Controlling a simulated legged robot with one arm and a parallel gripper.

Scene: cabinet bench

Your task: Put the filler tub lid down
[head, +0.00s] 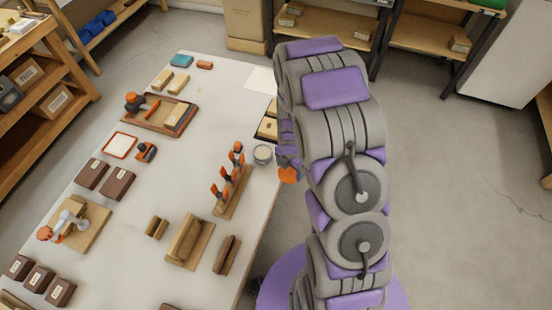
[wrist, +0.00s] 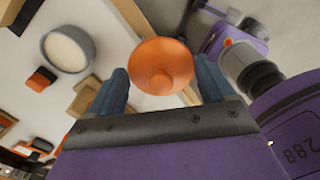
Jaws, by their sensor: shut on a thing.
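The filler tub lid (wrist: 158,62) is a round orange cap with a knob in its middle. It sits between the two blue-grey fingers of my gripper (wrist: 164,76) in the wrist view. In the head view the orange lid (head: 288,175) shows just left of my arm, by the bench's right edge. The filler tub (head: 262,154) is a small grey open pot with pale filler, standing on the bench left of the lid. It also shows in the wrist view (wrist: 67,50), apart from the lid. Most of my gripper is hidden behind my arm in the head view.
A wooden rack with orange-handled tools (head: 232,192) stands just in front of the tub. A dark-lined wooden tray (head: 267,127) lies behind it, partly hidden by my arm. The white bench (head: 190,165) has bare room left of the tub. Brown blocks (head: 118,183) lie farther left.

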